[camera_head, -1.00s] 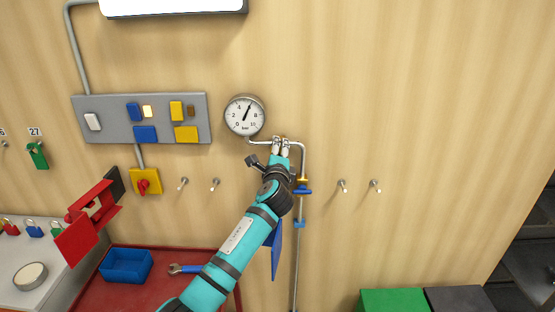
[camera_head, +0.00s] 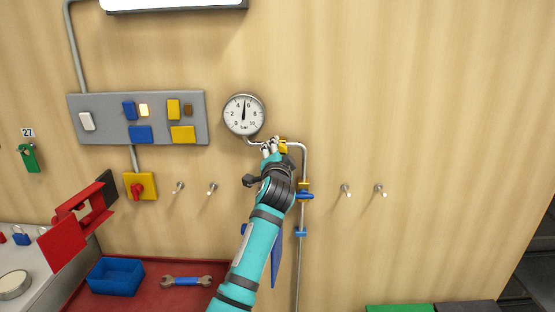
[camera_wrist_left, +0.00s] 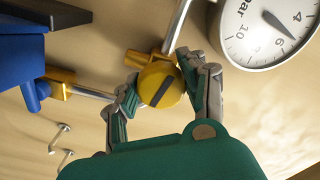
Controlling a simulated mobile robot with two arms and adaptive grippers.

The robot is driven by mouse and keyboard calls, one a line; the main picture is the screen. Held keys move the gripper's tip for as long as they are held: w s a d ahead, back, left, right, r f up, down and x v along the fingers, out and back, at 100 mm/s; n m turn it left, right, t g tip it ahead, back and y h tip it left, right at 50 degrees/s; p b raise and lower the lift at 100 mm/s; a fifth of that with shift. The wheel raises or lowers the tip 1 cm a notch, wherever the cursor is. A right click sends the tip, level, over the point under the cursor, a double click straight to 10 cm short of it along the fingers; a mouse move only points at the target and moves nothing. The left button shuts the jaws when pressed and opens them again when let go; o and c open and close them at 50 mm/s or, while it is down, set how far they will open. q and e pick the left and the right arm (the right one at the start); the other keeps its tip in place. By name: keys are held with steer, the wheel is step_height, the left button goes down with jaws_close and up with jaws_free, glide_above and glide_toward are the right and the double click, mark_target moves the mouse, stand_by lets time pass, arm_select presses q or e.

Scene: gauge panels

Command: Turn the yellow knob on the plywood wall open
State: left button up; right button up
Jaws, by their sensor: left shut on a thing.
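The yellow knob (camera_wrist_left: 159,84) sits on the pipe just below the gauge on the plywood wall (camera_head: 420,90), with a dark bar across its face. In the head view only part of the knob (camera_head: 283,145) shows beside my fingers. My left gripper (camera_head: 270,147) is shut on the knob, one finger on either side of it in the left wrist view (camera_wrist_left: 165,92). The round pressure gauge (camera_head: 244,115) has its needle pointing nearly straight up, between 4 and 6. My right gripper is not in view.
A blue valve handle (camera_head: 305,195) is on the pipe, right of my left wrist. Metal pegs (camera_head: 346,190) stick out of the wall on both sides. A red tray (camera_head: 160,297) with a blue bin (camera_head: 115,275) and a wrench (camera_head: 187,281) lies below.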

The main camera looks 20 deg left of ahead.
arm_select(q)
steer(key=shift+f+n+b, duration=0.2)
steer(key=shift+n+b, duration=0.2)
steer(key=shift+n, duration=0.5)
steer(key=o, duration=1.2)
steer(key=shift+r, duration=0.1)
steer(key=v, duration=1.2)
